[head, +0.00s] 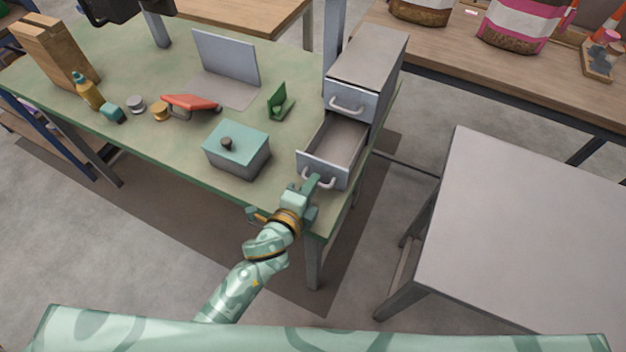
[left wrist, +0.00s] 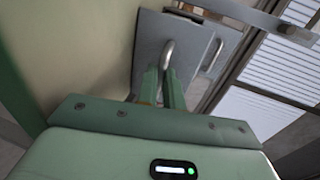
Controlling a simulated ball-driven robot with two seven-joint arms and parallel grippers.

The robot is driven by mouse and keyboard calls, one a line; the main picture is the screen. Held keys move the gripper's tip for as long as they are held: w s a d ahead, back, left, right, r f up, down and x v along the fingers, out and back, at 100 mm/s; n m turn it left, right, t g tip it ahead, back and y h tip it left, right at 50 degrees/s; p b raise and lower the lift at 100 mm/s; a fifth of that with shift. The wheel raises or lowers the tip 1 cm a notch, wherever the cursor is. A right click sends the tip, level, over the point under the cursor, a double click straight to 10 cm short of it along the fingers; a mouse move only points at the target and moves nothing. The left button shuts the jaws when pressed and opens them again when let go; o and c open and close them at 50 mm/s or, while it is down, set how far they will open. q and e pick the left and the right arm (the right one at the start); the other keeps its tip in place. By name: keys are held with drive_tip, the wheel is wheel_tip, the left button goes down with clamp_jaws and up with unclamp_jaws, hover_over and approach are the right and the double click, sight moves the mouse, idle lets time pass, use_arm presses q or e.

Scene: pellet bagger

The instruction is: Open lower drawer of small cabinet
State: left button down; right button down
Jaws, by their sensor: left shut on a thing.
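The small grey cabinet (head: 372,58) stands at the right end of the green table. Its lower drawer (head: 333,148) is pulled out, and its inside looks empty. Its upper drawer (head: 349,103) is closed. My left gripper (head: 309,186) is at the lower drawer's front, shut on the drawer handle (head: 322,181). In the left wrist view my fingers (left wrist: 163,88) close at the lower end of the curved handle (left wrist: 167,54), against the grey drawer front (left wrist: 150,42). My right gripper does not show.
A grey box with a teal lid (head: 237,145) stands just left of the drawer. A green holder (head: 280,101), a red-handled tool (head: 191,102) and a grey panel (head: 226,57) are farther back. A bare grey table (head: 530,230) stands at the right, across a floor gap.

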use_arm(q)
drive_tip(key=shift+s+a, duration=0.15)
drive_tip(key=shift+s, duration=0.2)
drive_tip(key=c, duration=1.5)
unclamp_jaws()
drive_tip(key=shift+c, duration=0.2)
drive_tip(key=p+v, duration=0.1)
drive_tip(key=v, duration=1.5)
drive_tip(key=shift+s+r, duration=0.1)
